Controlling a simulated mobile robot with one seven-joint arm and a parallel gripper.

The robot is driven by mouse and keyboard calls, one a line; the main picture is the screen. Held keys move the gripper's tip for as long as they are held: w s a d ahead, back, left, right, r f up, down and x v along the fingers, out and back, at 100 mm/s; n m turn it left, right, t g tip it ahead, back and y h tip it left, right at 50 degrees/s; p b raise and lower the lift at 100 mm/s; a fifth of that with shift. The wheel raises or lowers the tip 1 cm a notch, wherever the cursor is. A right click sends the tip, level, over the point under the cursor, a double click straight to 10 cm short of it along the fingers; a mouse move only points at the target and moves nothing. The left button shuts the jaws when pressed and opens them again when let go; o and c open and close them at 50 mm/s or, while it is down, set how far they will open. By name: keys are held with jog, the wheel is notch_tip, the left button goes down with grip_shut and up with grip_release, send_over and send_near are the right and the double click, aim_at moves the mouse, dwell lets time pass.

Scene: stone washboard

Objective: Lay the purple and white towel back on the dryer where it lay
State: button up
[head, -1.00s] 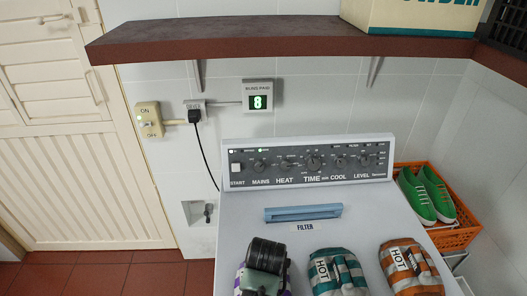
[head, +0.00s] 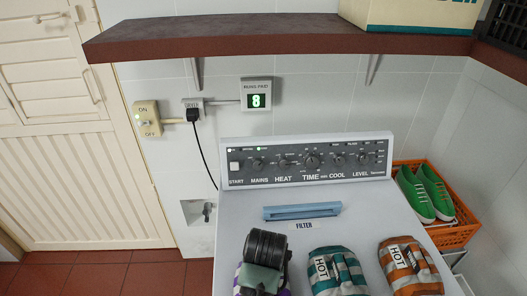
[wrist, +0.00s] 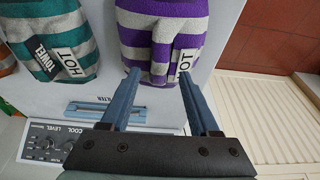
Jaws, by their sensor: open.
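The purple and white striped towel (wrist: 160,40) lies on the white dryer top (wrist: 105,92), with a HOT tag at its near end. In the head view only a little of its purple edge (head: 238,283) shows, the rest hidden behind my arm. My gripper (wrist: 159,74) is open, its two blue-grey fingers spread over the towel's tagged end. I cannot tell whether the fingers touch the cloth.
A teal striped towel (head: 336,272) and an orange striped towel (head: 409,267) lie to the right on the dryer. Behind are the blue filter handle (head: 302,211) and control panel (head: 310,162). A brown shelf (head: 280,38) overhangs. An orange crate (head: 455,236) holds green shoes (head: 425,195).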

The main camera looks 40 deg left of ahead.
jog(key=v, duration=0.8)
jog(key=shift+r+b, duration=0.3)
jog(key=shift+b, duration=0.15)
jog(key=shift+d, duration=0.15)
jog(key=w+d+r+m+t+y, duration=0.1)
jog(key=w+d+r+m+t, duration=0.25)
jog(key=r, duration=0.55)
jog(key=w+d+r+t, duration=0.3)
jog(key=w+r+t, duration=0.3)
jog(key=r, duration=0.4)
jog(key=w+d+r+m+t+y, duration=0.1)
jog(key=w+d+r+m+t, duration=0.1)
jog(key=w+d+r+t, duration=0.5)
jog(key=s+d+r+m+t+h, duration=0.1)
jog(key=s+d+r+t, duration=0.2)
jog(key=r, duration=0.6)
jog(key=s+d+r+m+t+h, duration=0.2)
jog(key=s+r, duration=0.4)
jog(key=r, duration=0.4)
jog(key=s+d+r+m+t+h, duration=0.1)
jog(key=s+d+r+t, duration=0.3)
jog(key=r, duration=0.5)
jog(key=shift+s+d+r+h, duration=0.3)
jog(key=shift+s+d, duration=0.2)
jog(key=shift+d, duration=0.35)
